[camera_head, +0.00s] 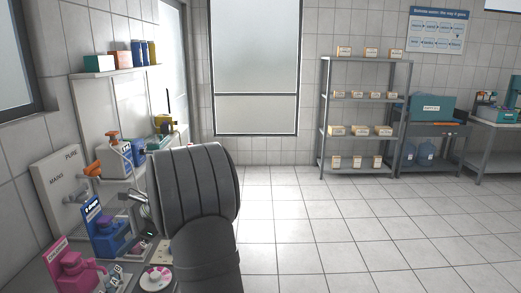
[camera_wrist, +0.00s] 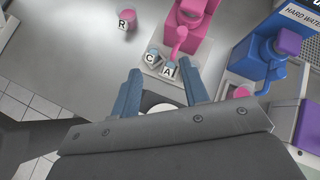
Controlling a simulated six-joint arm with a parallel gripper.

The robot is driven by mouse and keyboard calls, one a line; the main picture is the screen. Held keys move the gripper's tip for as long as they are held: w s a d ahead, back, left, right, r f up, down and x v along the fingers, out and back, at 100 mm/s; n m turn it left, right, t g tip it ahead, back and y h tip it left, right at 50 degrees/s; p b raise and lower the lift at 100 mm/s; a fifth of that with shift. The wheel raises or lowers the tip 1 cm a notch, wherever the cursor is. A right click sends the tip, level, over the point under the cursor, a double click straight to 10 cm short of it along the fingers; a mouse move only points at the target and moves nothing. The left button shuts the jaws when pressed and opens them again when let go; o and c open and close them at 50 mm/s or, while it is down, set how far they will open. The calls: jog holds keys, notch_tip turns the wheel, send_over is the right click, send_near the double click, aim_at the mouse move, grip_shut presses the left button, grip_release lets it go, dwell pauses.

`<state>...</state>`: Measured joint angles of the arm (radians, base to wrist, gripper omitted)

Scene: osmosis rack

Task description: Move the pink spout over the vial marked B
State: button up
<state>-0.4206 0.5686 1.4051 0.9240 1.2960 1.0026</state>
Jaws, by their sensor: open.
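The pink dispenser (camera_wrist: 193,12) stands at the top of the wrist view, and its pink spout (camera_wrist: 180,42) reaches down toward two small lettered vials. Vial A (camera_wrist: 168,67) is close to the spout's tip, and vial C (camera_wrist: 152,57) is just left of it. I see no vial marked B; my gripper may hide part of that area. In the head view the pink dispenser (camera_head: 76,274) is at the lower left, with small lettered vials (camera_head: 115,273) beside it. My gripper (camera_wrist: 163,84) is open, its two blue fingers below the vials, with nothing held.
A pink vial marked R (camera_wrist: 127,20) stands apart at upper left. A blue dispenser (camera_wrist: 262,55) is right of the pink one, with a purple item (camera_wrist: 312,125) below it. A white round piece (camera_wrist: 163,108) shows between my fingers. Grey bench is bare at left.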

jog(key=s+a+r+n+t+h, duration=0.3)
jog(key=a+r+n+t+h, duration=0.1)
jog(key=a+r+n, duration=0.2)
jog(key=shift+s+a+r+n+h, duration=0.2)
jog(key=shift+a+r+n+h, duration=0.25)
jog(key=shift+n, duration=0.65)
jog(key=shift+f, duration=0.1)
